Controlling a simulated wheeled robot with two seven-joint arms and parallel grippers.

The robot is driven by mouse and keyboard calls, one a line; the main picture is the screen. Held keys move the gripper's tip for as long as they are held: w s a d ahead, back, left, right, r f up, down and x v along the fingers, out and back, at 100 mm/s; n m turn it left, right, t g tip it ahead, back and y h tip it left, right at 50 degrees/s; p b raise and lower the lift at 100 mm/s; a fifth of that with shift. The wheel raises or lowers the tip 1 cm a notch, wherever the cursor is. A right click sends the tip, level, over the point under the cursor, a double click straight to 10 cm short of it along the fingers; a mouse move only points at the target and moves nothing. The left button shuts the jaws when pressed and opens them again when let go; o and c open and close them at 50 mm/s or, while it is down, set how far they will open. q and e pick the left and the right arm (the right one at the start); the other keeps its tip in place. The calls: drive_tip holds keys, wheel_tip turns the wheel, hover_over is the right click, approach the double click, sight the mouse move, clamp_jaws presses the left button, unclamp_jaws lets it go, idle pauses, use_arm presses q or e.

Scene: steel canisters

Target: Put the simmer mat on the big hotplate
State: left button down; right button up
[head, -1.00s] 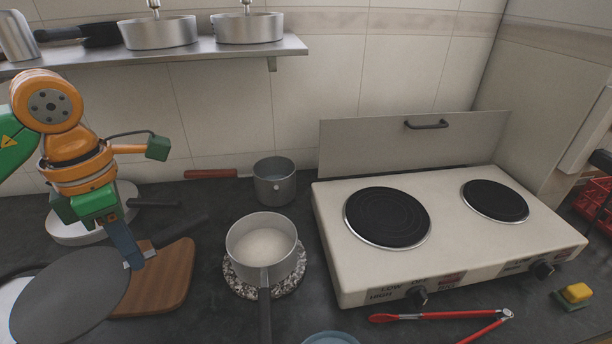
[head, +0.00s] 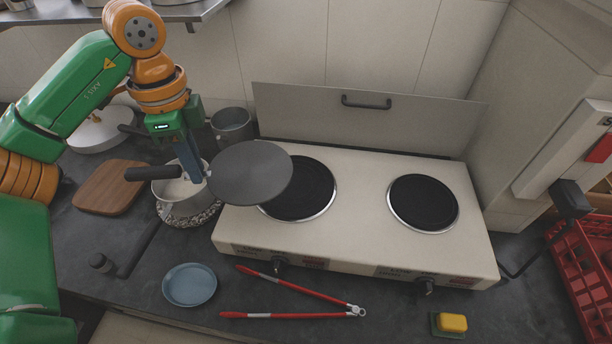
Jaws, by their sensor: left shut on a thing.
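The simmer mat (head: 250,173) is a flat dark grey disc with a black handle (head: 152,172). My left gripper (head: 203,178) is shut on it where the handle meets the disc. The disc points right, and the handle points left above the saucepan. The big hotplate (head: 312,190) is the left black plate on the cream cooker (head: 350,240). The disc hides its left part in the head view. The mat appears held above the cooker; the exact gap cannot be told. My right gripper is not in view.
The smaller hotplate (head: 423,203) is bare. The saucepan (head: 185,203) stands on a speckled trivet, left of the cooker. A raised lid (head: 360,125) stands behind the cooker. Red tongs (head: 290,315), a blue dish (head: 190,285) and a yellow sponge (head: 452,322) lie in front.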

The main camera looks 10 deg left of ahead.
sight(235, 153)
use_arm(q)
drive_tip(key=w+d+f, duration=0.1)
drive_tip(key=w, duration=0.1)
drive_tip(key=w+d+f, duration=0.1)
drive_tip(key=w+d, duration=0.1)
drive_tip(key=w+d+f+p, duration=0.1)
drive_tip(key=w+f, duration=0.1)
drive_tip(key=shift+d+f, duration=0.1)
drive_tip(key=shift+d, duration=0.15)
drive_tip(key=w+d+f, duration=0.1)
drive_tip(key=w+d+f+p, duration=0.1)
drive_tip(key=f, duration=0.1)
drive_tip(key=w+d+f, duration=0.1)
drive_tip(key=shift+f+p, duration=0.3)
drive_tip(key=shift+p, duration=0.05)
drive_tip(key=shift+w+d+f, duration=0.1)
drive_tip(key=shift+d+f, duration=0.15)
drive_tip(key=shift+f, duration=0.05)
wheel_tip(235, 153, down, 3)
drive_tip(key=shift+a+p, duration=0.15)
drive_tip(key=shift+p, duration=0.15)
drive_tip(key=shift+w+f, duration=0.1)
drive_tip(key=shift+f, duration=0.15)
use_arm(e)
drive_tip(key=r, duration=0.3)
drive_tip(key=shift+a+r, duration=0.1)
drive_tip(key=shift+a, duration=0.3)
use_arm(q)
drive_tip(key=shift+f, duration=0.1)
